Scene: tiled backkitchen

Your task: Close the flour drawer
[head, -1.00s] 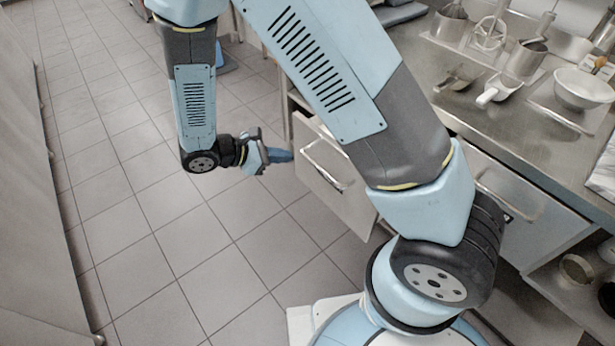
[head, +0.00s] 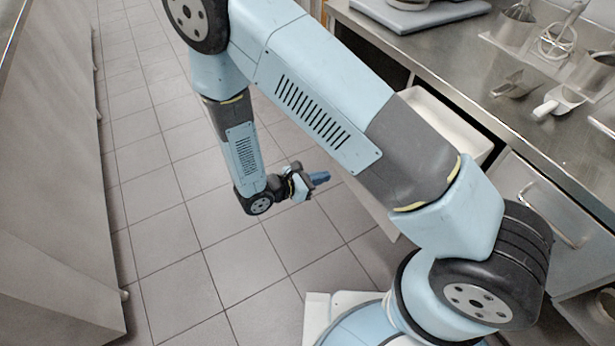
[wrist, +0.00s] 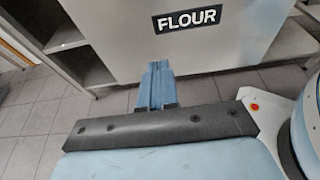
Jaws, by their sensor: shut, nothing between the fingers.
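The flour drawer front (wrist: 235,45) fills the top of the wrist view. It is a grey panel with a black FLOUR label (wrist: 187,19). In the head view the flour drawer (head: 440,115) stands open from under the counter, its pale inside showing; my arm hides much of its front and its handle. My gripper (head: 320,177) is shut and empty, on the aisle side of the drawer front and pointing toward it. In the wrist view the blue fingers (wrist: 156,85) overlap the lower part of the front. I cannot tell whether they touch it.
A shut drawer with a bar handle (head: 548,213) is to the right. The steel counter (head: 450,62) above holds a scale (head: 425,12), scoops and a whisk. A grey cabinet wall (head: 50,170) bounds the aisle at left. The tiled floor (head: 180,220) between is clear.

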